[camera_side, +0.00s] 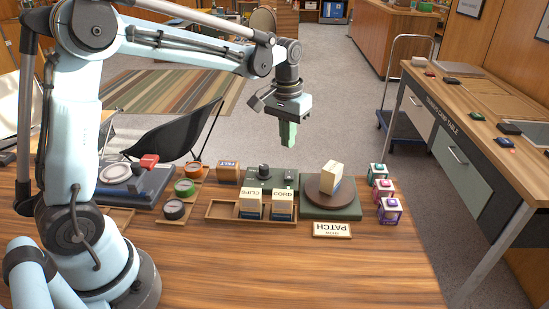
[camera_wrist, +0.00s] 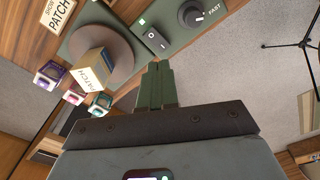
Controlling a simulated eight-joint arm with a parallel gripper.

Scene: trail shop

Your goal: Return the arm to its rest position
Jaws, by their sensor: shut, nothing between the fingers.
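My gripper (camera_side: 287,140) hangs above the far side of the wooden bench, pointing down. Its green fingers are together and hold nothing. In the wrist view the gripper (camera_wrist: 160,64) also shows its fingers closed, in front of the green control base. My arm is raised and reaches to the right over the bench in the side view. A cream-and-blue PATCH box (camera_side: 331,178) stands on the round brown turntable (camera_side: 313,192), to the right of and below my gripper. The box also shows in the wrist view (camera_wrist: 92,68).
A wooden tray (camera_side: 225,210) holds the CLIPS box (camera_side: 250,204) and CORD box (camera_side: 282,204). Several small lantern-like cubes (camera_side: 389,211) stand at right. Round tins (camera_side: 174,209) sit at left. A PATCH sign (camera_side: 332,230) lies in front of the turntable. The front bench is clear.

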